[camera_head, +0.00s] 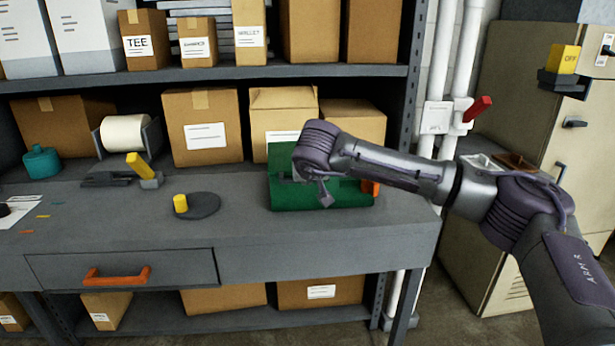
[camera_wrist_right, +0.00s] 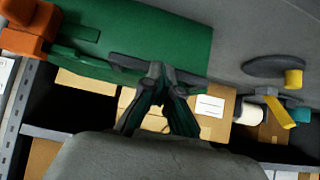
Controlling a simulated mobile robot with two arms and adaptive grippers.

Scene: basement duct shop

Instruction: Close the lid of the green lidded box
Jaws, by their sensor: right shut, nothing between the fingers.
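The green lidded box (camera_head: 320,195) sits on the grey workbench, right of its middle. A green panel that looks like its raised lid (camera_head: 283,153) stands at the back left of the box, partly hidden by my right arm, so its exact angle is unclear. An orange part (camera_head: 371,188) shows at the box's right end. My right gripper (camera_head: 325,197) is shut and empty, in front of or over the box. In the right wrist view my right gripper (camera_wrist_right: 156,72) overlaps the edge of the green box (camera_wrist_right: 160,35); I cannot tell whether they touch. My left gripper is not in view.
Cardboard boxes (camera_head: 200,125) stand behind on the bench and on the shelf (camera_head: 200,77). A dark disc with a yellow knob (camera_head: 181,203), a yellow-handled tool (camera_head: 140,165) and a paper roll (camera_head: 125,133) lie to the left. The bench front is mostly clear.

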